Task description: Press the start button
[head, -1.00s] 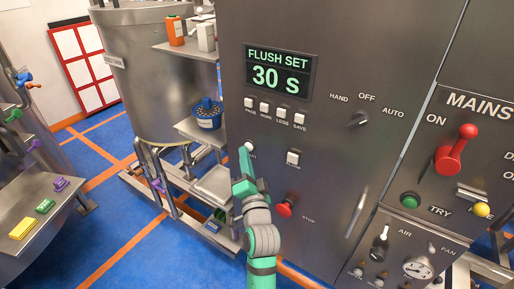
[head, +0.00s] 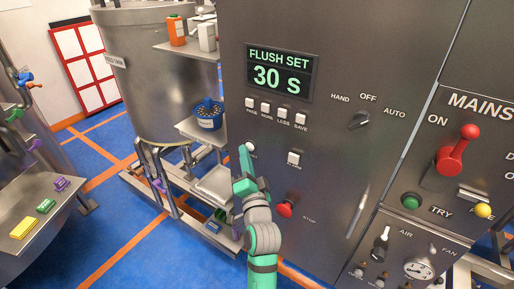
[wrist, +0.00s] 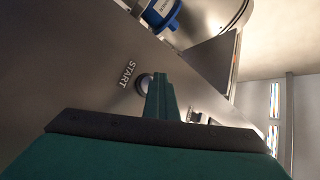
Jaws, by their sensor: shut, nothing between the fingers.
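The start button (wrist: 144,83) shows in the wrist view as a small round button on the grey panel, beside the printed word START. My gripper (wrist: 159,76) is shut and empty, its green fingers pointing at the panel and partly covering the button. In the head view my gripper (head: 245,148) is at the left part of the panel face, below the row of small white buttons, and hides the start button and most of its label. I cannot tell whether the fingertips touch the button.
A display (head: 280,72) reads FLUSH SET 30 S. A white button (head: 293,158) and a red stop button (head: 286,208) are right of my gripper. A selector knob (head: 358,120) and a red MAINS lever (head: 459,150) are farther right. A shelf with a blue tub (head: 208,117) stands left.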

